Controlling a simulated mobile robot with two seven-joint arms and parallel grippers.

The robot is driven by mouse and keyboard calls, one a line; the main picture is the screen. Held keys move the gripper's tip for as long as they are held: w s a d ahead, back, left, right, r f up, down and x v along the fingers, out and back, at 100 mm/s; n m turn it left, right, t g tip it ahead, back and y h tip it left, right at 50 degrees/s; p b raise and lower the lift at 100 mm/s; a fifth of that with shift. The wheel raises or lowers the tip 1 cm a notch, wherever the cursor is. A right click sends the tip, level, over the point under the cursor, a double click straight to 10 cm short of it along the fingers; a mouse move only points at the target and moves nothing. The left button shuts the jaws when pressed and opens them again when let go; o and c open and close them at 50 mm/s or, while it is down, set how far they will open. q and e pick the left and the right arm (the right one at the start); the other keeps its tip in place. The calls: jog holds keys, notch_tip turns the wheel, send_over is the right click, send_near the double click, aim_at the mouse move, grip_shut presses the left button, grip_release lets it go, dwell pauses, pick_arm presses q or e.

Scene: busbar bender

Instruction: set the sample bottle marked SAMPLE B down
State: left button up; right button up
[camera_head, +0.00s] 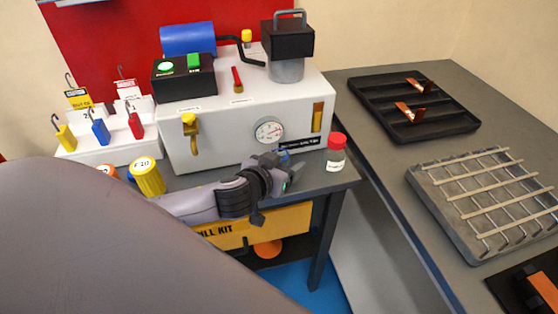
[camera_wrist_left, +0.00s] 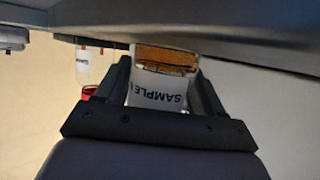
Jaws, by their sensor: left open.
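My left gripper (camera_head: 284,172) is at the front edge of the bench, beside the white machine. In the left wrist view its open fingers (camera_wrist_left: 165,95) are on either side of a clear bottle (camera_wrist_left: 160,85) with amber liquid. Its white label reads SAMPLE upside down; the letter after it is not legible. The bottle's liquid end is at the dark bench surface (camera_wrist_left: 240,45). In the head view the gripper mostly hides this bottle. A second bottle with a red cap (camera_head: 336,152) stands upright to the right, at the bench corner. It also shows in the left wrist view (camera_wrist_left: 84,68).
The white machine (camera_head: 220,140) with a round gauge stands close behind the gripper. A yellow cylinder (camera_head: 147,176) stands to the left. A yellow kit box (camera_head: 265,228) sits below the bench top. The grey table (camera_head: 365,100) at right holds a dark tray (camera_head: 455,125) and a rack (camera_head: 440,185).

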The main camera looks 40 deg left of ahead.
pick_arm(q)
jog(key=a+v, duration=0.1)
jog(key=v, duration=1.1)
jog(key=shift+d, duration=0.4)
jog(key=shift+r, duration=0.15)
jog(key=s+d+f+m+g+h, duration=0.1)
jog(key=s+d+f+m+g, duration=0.15)
jog(key=s+f+g, duration=0.35)
jog(key=s+d+f+m+g+h, duration=0.1)
jog(key=s+d+f+g, duration=0.3)
jog(key=s, duration=0.4)
jog(key=w+d+f+t+h+p, duration=0.1)
jog(key=w+f+t+p, duration=0.2)
jog(key=w+f+t, duration=0.3)
jog(key=shift+f+t, duration=0.6)
jog(key=shift+f, duration=0.05)
